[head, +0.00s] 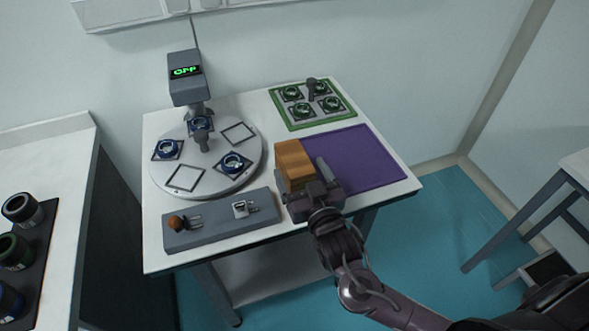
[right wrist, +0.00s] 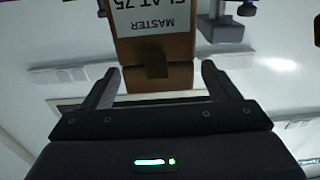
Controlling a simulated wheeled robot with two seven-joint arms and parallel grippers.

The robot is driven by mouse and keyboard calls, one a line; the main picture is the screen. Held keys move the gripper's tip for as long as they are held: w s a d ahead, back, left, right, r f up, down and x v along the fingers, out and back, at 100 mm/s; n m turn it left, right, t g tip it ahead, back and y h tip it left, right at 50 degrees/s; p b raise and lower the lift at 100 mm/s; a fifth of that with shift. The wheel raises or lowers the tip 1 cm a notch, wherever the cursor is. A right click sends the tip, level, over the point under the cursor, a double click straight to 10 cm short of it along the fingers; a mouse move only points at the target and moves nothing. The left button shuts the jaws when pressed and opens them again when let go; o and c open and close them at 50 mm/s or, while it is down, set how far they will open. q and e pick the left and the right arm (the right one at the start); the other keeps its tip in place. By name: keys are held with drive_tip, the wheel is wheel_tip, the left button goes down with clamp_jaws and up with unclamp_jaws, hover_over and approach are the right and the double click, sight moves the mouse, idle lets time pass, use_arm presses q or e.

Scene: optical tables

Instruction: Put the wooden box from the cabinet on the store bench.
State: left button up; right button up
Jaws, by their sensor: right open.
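The wooden box (head: 293,160) is at the front of the white table, at the left edge of the purple mat. My right gripper (head: 312,190) is at the box's near side, with its jaws open. In the right wrist view the box (right wrist: 152,50), with a white label reading "MASTER FLAT 75" upside down, reaches between the open fingertips (right wrist: 160,82). Gaps show on both sides of it. The gripper hides the box's lower near part in the head view. My left gripper is not in view.
The white table (head: 272,98) carries a round turntable (head: 210,155) with a grey instrument, a grey tool block (head: 215,232), a green-edged tray (head: 287,121) and the mostly bare purple mat (head: 365,160). A counter (head: 60,160) stands left, another table (head: 578,163) right.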

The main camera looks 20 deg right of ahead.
sight(297, 162)
drive_tip(key=w, duration=0.3)
drive_tip(key=shift+w+r+p, duration=0.1)
drive_tip(key=shift+w+p, duration=0.2)
drive_tip(key=c, duration=1.7)
drive_tip(key=shift+r, duration=0.1)
clamp_jaws()
